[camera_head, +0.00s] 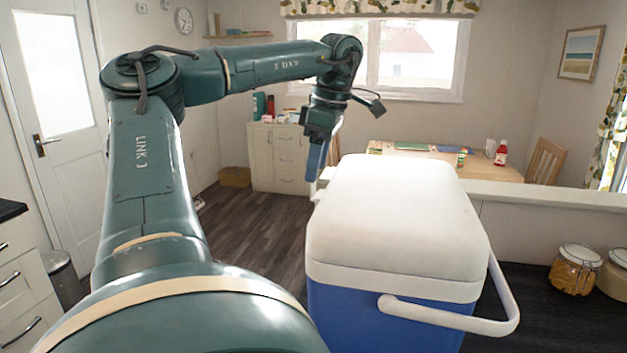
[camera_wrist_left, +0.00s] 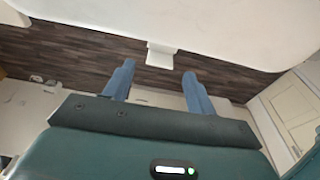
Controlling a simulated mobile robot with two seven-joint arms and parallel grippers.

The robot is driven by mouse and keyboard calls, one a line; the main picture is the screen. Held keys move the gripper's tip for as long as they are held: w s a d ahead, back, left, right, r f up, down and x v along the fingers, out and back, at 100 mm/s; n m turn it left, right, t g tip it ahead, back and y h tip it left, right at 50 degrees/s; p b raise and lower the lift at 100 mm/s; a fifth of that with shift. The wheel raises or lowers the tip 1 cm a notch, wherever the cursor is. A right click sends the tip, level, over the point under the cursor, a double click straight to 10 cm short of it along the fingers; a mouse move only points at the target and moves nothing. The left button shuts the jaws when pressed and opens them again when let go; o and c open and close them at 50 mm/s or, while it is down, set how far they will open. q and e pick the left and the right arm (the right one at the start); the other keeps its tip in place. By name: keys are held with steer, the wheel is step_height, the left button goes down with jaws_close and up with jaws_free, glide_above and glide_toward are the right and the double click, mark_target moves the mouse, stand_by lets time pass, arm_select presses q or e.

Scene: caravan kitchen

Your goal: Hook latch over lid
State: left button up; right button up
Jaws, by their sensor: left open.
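A cool box (camera_head: 345,315) with a blue body and a closed white lid (camera_head: 390,215) stands at the right of the head view. Its white carry handle (camera_head: 450,318) hangs at the near right side. My left gripper (camera_head: 316,165) points down beside the lid's far left edge. In the left wrist view my left gripper (camera_wrist_left: 157,80) is open, with two blue fingers apart and nothing between them. A small white latch tab (camera_wrist_left: 160,55) juts from the lid edge just beyond the gap between the fingertips. Whether it is hooked is hard to tell. My right gripper is not visible.
The cool box stands on a dark worktop (camera_head: 545,310), with a jar (camera_head: 574,270) to its right. A low white partition (camera_head: 540,195) runs behind. Open wooden floor (camera_head: 250,225) lies left of the box. A table (camera_head: 460,160) stands farther back.

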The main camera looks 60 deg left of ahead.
arm_select(q)
step_height(320, 180, up, 8)
steer(key=w+d, duration=0.1)
stand_by(0.8)
